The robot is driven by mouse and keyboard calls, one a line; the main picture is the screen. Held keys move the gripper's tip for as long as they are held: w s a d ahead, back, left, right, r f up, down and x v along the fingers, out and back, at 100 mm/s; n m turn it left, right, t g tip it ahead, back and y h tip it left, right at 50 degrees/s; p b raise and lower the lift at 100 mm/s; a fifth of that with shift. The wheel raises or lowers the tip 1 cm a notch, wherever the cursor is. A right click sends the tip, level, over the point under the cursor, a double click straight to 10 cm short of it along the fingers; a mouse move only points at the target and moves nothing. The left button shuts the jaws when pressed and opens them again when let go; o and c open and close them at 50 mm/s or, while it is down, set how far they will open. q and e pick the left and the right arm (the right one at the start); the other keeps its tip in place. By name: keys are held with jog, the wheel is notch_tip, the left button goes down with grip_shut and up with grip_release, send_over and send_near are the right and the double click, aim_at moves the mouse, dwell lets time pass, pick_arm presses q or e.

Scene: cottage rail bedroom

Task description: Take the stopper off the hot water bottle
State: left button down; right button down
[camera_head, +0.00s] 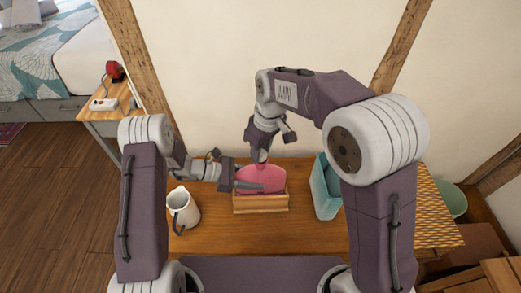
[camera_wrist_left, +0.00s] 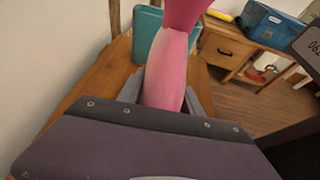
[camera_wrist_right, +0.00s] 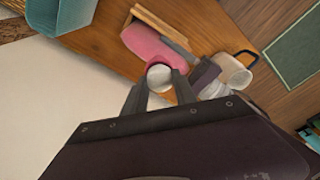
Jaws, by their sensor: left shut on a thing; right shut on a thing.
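The pink hot water bottle (camera_head: 262,178) sits in a low wooden holder (camera_head: 262,204) on the table. My left gripper (camera_head: 246,186) reaches in from the left and is shut on the bottle's body; the pink body also rises between its fingers in the left wrist view (camera_wrist_left: 168,78). My right gripper (camera_head: 261,158) points down at the bottle's top. In the right wrist view, the pale round stopper (camera_wrist_right: 159,77) is between its fingertips, at the bottle's pink neck. The stopper is hidden in the head view. I cannot tell whether it is still seated in the neck.
A white jug (camera_head: 181,213) with a dark handle stands left of the holder. A teal bin (camera_head: 324,188) stands to its right, near my right arm. A green bowl (camera_head: 452,199) is at the far right. The wall is close behind; the table front is clear.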

jog(key=shift+r, duration=0.2)
jog(key=shift+r, duration=0.95)
jog(key=shift+r, duration=2)
pick_arm(q)
jog(key=c, duration=0.7)
grip_release()
pick_arm(e)
notch_tip(320, 180, up, 2)
jog(key=shift+r+p, duration=0.1)
jog(key=shift+p, duration=0.95)
pick_arm(q)
jog(key=v, duration=1.2)
jog(key=shift+a, duration=0.1)
